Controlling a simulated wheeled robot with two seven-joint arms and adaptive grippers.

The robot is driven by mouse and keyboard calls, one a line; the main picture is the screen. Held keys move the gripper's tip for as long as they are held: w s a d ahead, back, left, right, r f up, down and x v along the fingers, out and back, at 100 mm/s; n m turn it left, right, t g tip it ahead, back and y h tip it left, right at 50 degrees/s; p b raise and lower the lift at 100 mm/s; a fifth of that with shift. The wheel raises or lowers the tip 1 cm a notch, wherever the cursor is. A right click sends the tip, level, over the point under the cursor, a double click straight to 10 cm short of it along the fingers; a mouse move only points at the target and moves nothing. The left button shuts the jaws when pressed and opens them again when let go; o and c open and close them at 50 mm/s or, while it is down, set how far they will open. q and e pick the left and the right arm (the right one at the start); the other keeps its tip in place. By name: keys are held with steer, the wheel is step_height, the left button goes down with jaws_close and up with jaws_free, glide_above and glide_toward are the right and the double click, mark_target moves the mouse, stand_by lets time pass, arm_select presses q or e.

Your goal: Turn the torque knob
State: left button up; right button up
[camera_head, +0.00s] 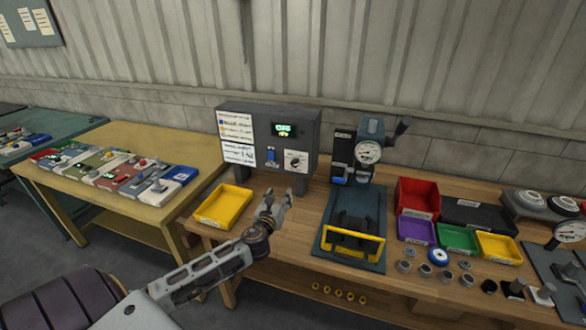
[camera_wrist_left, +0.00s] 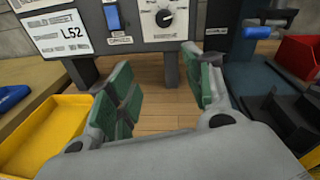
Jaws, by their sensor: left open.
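The torque knob (camera_head: 295,160) is a round black knob with a white pointer on a pale dial plate, on the lower right of a grey control box (camera_head: 310,125). In the left wrist view the knob (camera_wrist_left: 165,17) is at the top, just right of centre, beyond my fingers. My left gripper (camera_head: 272,203) is open and empty, in front of and below the box, apart from the knob. Its green-padded fingers (camera_wrist_left: 160,88) are spread wide over bare wood in the left wrist view. My right gripper is not in view.
A blue switch (camera_head: 270,155) sits left of the knob. A yellow tray (camera_head: 223,222) lies left of my left gripper. A dark fixture with a yellow handle (camera_head: 352,243) and a gauge press (camera_head: 368,152) stand to the right. Coloured bins (camera_head: 416,197) are further right.

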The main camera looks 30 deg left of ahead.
mark_target(294, 165)
arm_select(q)
steer(key=r+m, duration=0.1)
steer(key=w+m+t, duration=0.1)
steer(key=m, duration=0.1)
steer(key=w+a+r+m+h, duration=0.1)
steer(key=m, duration=0.1)
steer(key=shift+w+r, duration=0.15)
steer(key=shift+r, duration=0.15)
steer(key=shift+w, duration=0.15)
steer(key=shift+x, duration=6.75)
steer(key=shift+r, duration=0.15)
steer(key=c, duration=1)
